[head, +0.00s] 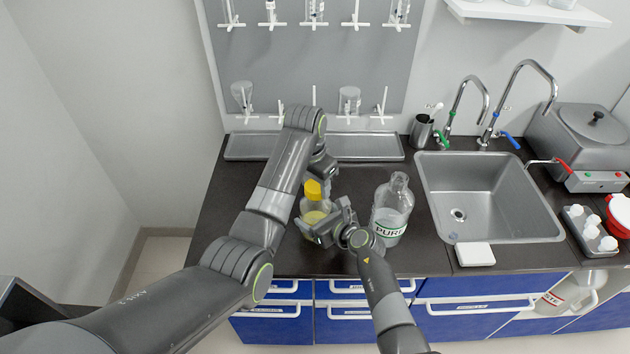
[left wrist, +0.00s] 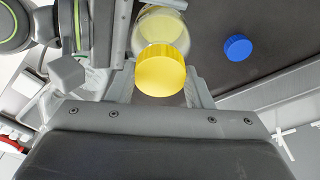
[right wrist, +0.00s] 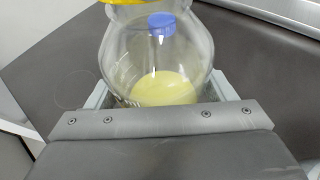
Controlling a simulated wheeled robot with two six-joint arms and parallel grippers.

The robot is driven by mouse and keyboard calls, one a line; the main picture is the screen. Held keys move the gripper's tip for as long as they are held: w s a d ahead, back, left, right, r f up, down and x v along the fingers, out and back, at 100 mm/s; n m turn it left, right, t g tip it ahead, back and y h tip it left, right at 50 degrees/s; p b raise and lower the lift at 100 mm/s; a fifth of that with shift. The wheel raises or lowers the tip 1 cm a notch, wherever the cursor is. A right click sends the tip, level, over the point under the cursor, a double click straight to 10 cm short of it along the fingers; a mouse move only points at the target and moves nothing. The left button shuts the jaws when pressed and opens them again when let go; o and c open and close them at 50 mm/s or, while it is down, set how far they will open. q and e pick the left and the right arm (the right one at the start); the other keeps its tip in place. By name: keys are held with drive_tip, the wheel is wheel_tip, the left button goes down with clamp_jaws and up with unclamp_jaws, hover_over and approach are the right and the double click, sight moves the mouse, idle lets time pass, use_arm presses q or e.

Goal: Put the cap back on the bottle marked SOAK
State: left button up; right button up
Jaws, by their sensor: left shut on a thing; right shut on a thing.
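A clear bottle with pale yellow liquid (head: 314,217) stands on the dark counter; it also shows in the right wrist view (right wrist: 165,88). My right gripper (head: 328,224) is shut around its body. A yellow cap (head: 313,188) is at the bottle's mouth. My left gripper (left wrist: 160,86) is shut on this cap from above, and the cap (left wrist: 162,70) fills the space between its fingers. I cannot tell whether the cap is seated on the neck or just over it. No SOAK marking is readable. A blue cap (left wrist: 238,47) lies on the counter; the right wrist view shows it through the glass (right wrist: 162,24).
An uncapped bottle marked PURE (head: 392,212) stands just right of my right gripper. A sink (head: 505,190) is further right, with a white block (head: 475,254) at its front. A long metal tray (head: 250,147) lies along the back. The counter's left part is clear.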

use_arm(q)
drive_tip(key=m+g, duration=0.1)
drive_tip(key=m, duration=0.6)
drive_tip(key=shift+w, duration=0.1)
drive_tip(key=m, duration=0.3)
drive_tip(key=m+g, duration=0.1)
drive_tip(key=m, duration=0.4)
drive_tip(key=shift+w, duration=0.1)
drive_tip(key=m+g, duration=0.1)
drive_tip(key=m, duration=0.5)
drive_tip(key=m+y, duration=0.1)
drive_tip(key=m, duration=0.4)
drive_tip(key=shift+d, duration=0.1)
drive_tip(key=m, duration=0.3)
drive_tip(key=shift+w, duration=0.1)
drive_tip(key=o, duration=0.9)
drive_tip(key=shift+o, duration=0.2)
